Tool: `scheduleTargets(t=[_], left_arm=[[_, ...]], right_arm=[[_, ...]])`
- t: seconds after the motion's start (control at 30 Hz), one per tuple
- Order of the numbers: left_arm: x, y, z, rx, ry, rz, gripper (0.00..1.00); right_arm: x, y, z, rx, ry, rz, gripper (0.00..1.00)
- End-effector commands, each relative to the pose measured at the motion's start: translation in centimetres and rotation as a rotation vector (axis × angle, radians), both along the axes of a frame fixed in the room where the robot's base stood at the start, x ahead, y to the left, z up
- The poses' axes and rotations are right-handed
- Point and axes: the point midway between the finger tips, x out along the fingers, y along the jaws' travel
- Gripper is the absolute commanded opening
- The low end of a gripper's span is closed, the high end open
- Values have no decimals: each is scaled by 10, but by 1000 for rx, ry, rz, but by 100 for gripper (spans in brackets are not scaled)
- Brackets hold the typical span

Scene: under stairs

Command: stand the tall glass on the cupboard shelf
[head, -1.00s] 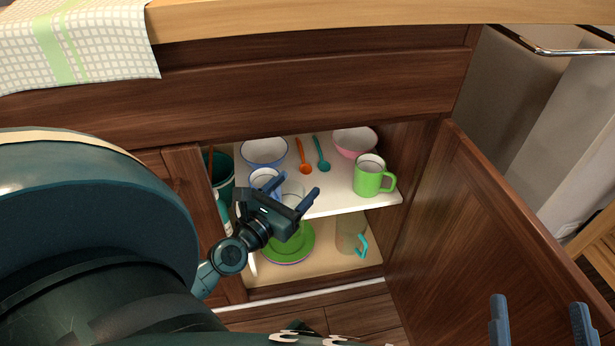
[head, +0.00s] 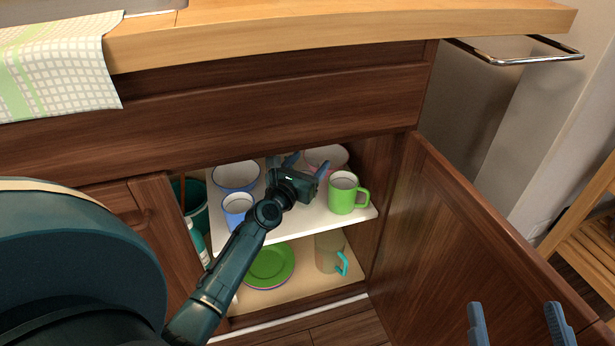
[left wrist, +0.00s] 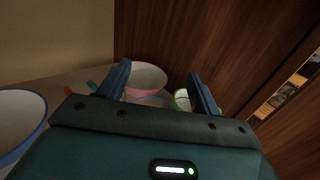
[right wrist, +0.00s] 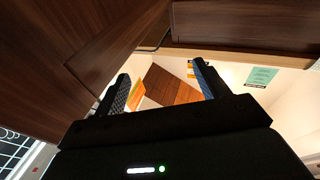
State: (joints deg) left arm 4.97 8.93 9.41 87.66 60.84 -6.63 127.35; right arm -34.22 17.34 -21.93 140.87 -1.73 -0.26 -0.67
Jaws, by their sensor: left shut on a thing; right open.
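My left gripper (head: 306,163) is inside the cupboard, over the white upper shelf (head: 298,224). It is shut on the tall glass, a clear glass whose rim shows faintly between the fingers in the left wrist view (left wrist: 150,99). In the head view my gripper hides the glass, and I cannot tell whether its base touches the shelf. The gripper is between a blue-rimmed bowl (head: 236,176) and a green mug (head: 342,197), in front of a pink bowl (head: 330,155). My right gripper (head: 513,307) is open and empty, outside the cupboard by the open door.
A blue mug (head: 237,210) stands at the shelf's front left. Orange (left wrist: 68,91) and teal (left wrist: 91,86) spoon ends show in the left wrist view. Below are green plates (head: 270,266) and a mug with a teal handle (head: 329,254). The open door (head: 465,245) bounds the right.

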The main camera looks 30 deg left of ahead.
Motion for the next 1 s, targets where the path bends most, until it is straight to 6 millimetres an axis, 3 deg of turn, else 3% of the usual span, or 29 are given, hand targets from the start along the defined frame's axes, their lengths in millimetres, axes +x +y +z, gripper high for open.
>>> scheduleTargets(t=[0.03,0.2,0.37,0.7,0.73,1.0], left_arm=[[0,1,-9,2,0,0,21],[0,1,-31,2,0,1,21],[0,1,-34,2,-1,1,21],[0,0,-38,0,-1,1,21],[-1,0,-38,0,1,0,65],[-1,0,-37,0,1,0,86]], right_arm=[[0,0,-4,2,-15,2,73],[9,-2,27,-10,-216,13,73],[10,-3,38,-17,-275,12,73],[11,-4,39,-20,-296,11,73],[11,-4,41,-21,-304,12,73],[11,-4,41,-22,-300,11,73]])
